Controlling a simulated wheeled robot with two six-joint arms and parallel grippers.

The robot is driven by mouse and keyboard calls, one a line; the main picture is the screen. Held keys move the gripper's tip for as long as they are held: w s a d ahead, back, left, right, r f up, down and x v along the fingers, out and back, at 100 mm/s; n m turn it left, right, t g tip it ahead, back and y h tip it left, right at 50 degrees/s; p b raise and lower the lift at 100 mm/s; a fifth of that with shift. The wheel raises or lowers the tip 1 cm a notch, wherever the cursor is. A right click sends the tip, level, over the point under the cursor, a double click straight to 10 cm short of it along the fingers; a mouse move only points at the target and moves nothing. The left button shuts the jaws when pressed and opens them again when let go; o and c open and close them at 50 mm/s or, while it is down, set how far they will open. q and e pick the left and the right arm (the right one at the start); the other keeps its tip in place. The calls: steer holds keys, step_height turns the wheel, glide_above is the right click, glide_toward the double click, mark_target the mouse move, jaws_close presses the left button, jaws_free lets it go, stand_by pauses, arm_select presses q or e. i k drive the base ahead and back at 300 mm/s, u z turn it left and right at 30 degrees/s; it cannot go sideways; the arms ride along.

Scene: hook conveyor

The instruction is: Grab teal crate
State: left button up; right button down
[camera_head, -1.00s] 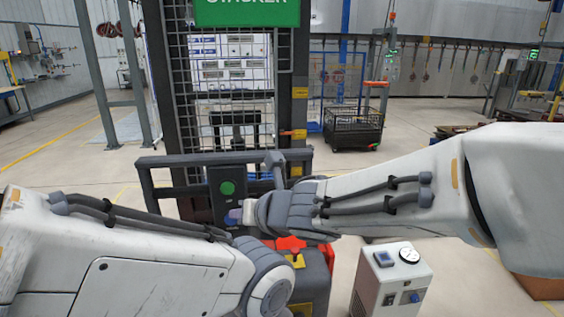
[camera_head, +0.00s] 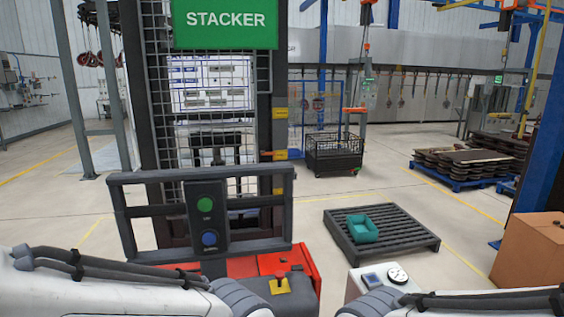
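A small teal crate (camera_head: 362,228) sits on a dark slatted pallet (camera_head: 394,238) on the floor, right of the middle of the head view. It is open-topped and looks empty. My two arms come in low from the left and the right. Their ends reach the bottom edge of the view, so both grippers are out of sight. Both visible arm parts are nearer to the camera than the crate and clear of it.
A stacker with a dark guard frame (camera_head: 126,221), green and blue buttons and a red base (camera_head: 305,272) stands just ahead. A white box with a gauge (camera_head: 378,278) is beside it. A cardboard box (camera_head: 529,254) is at right. Open floor surrounds the pallet.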

mark_target(361, 228)
steer(key=z, duration=0.45)
steer(key=k, duration=0.55)
steer(key=z, duration=0.9)
steer(key=i, duration=4.35)
steer(key=u, duration=0.85)
steer(key=i, duration=2.25)
steer(key=u, duration=1.1)
steer(key=i, duration=0.95)
steer(key=u, duration=0.3)
